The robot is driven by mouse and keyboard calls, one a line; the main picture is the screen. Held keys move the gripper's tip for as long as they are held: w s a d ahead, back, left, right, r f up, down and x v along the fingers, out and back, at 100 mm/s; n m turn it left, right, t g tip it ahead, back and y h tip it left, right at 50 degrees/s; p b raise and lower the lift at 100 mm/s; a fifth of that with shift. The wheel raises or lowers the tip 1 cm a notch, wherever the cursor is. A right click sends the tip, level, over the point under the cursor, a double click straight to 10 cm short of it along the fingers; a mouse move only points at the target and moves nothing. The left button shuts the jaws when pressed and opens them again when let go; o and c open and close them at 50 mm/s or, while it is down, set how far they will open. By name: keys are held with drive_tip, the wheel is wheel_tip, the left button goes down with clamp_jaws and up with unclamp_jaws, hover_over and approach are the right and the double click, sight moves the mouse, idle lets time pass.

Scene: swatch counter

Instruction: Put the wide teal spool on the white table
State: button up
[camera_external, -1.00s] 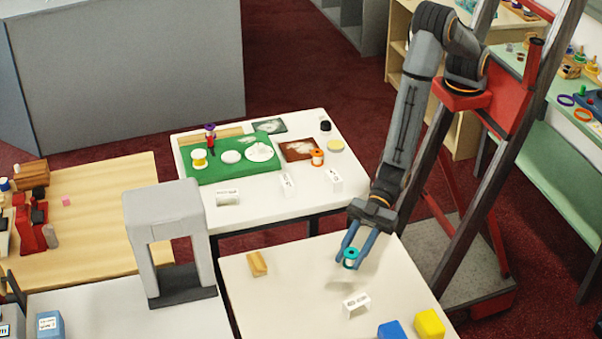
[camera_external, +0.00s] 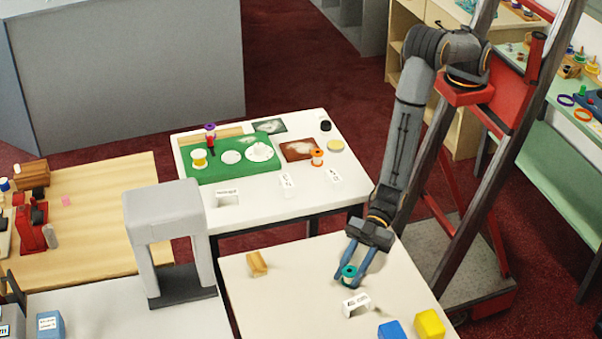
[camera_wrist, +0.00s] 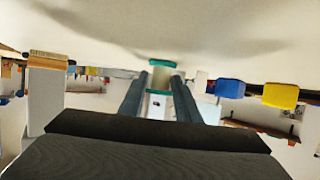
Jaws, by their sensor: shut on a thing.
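The wide teal spool (camera_external: 349,272) has teal flanges and a pale middle. It is between the blue fingers of my gripper (camera_external: 357,270), low over the white table (camera_external: 300,295) at the lower middle of the external view. In the wrist view the spool (camera_wrist: 161,76) sits between the two fingertips of my gripper (camera_wrist: 160,85), which are shut on it. I cannot tell for sure whether its lower flange touches the table.
A white label stand (camera_external: 356,305) is just in front of the spool. A wooden block (camera_external: 257,264) lies to the left; a blue block (camera_external: 391,330) and a yellow block (camera_external: 430,324) are at the front right. The table between the wooden block and the spool is clear.

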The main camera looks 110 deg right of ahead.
drive_tip(key=shift+f, duration=0.1)
drive_tip(key=o, duration=1.1)
drive_tip(key=shift+o, duration=0.2)
drive_tip(key=shift+s+d+r, duration=0.15)
drive_tip(key=shift+r, duration=0.1)
drive_tip(key=shift+o, duration=0.5)
drive_tip(key=b+v, duration=0.3)
drive_tip(key=v, duration=0.8)
drive_tip(key=shift+s+d+r, duration=0.15)
drive_tip(key=shift+s+d, duration=0.05)
